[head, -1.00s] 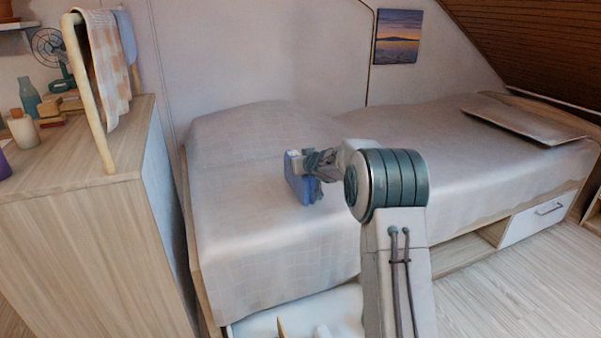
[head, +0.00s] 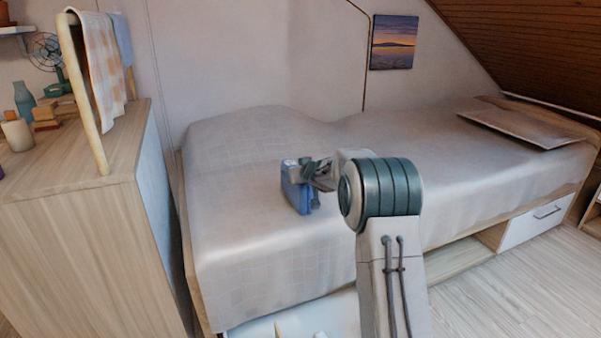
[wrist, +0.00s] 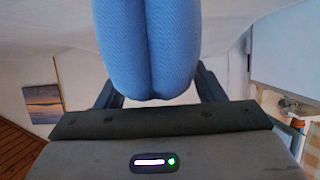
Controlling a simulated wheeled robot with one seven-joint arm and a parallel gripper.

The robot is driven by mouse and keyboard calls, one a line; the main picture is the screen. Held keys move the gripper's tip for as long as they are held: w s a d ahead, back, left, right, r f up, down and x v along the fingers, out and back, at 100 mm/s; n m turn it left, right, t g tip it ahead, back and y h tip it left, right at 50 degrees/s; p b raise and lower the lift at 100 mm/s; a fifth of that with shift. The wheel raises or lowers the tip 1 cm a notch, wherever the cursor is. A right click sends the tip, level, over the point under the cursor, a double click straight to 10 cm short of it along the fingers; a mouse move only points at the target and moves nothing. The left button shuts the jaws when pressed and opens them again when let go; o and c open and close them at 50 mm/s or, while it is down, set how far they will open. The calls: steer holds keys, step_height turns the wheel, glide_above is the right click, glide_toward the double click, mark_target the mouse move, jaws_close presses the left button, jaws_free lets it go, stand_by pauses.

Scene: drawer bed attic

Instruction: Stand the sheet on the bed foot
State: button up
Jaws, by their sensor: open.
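The folded blue sheet (head: 297,190) is upright at the foot part of the bed (head: 235,235), on or just above the grey cover; I cannot tell if its lower edge touches. In the wrist view the sheet (wrist: 148,45) shows as a blue, rounded double fold between the two dark fingers. My gripper (head: 312,187) is at the sheet's right side in the head view. It is open, and in the wrist view its fingers (wrist: 158,90) stand on either side of the sheet, with a gap visible at the right finger. The sheet's far side is hidden.
A wooden cabinet (head: 75,220) stands left of the bed, with a towel rail (head: 82,90), bottle and books on top. A pillow (head: 530,125) lies at the bed's far right. A drawer (head: 290,322) is open below the bed foot. The cover around the sheet is clear.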

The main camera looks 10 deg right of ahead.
steer(key=s+d+r+m+g+h+p, duration=0.1)
steer(key=s+d+r+h, duration=0.1)
steer(key=s, duration=0.8)
steer(key=s+d+r+m+g+h+p, duration=0.1)
steer(key=s+d+r, duration=0.15)
steer(key=s, duration=0.75)
steer(key=s+a+f+g, duration=0.2)
steer(key=s+g, duration=0.1)
steer(key=s, duration=0.8)
steer(key=s+a+f+g, duration=0.2)
steer(key=s+g, duration=0.1)
steer(key=s, duration=0.8)
steer(key=s+a+f+g, duration=0.2)
steer(key=s+g, duration=0.2)
steer(key=s, duration=0.7)
steer(key=shift+a+f, duration=0.2)
steer(key=shift+f, duration=0.05)
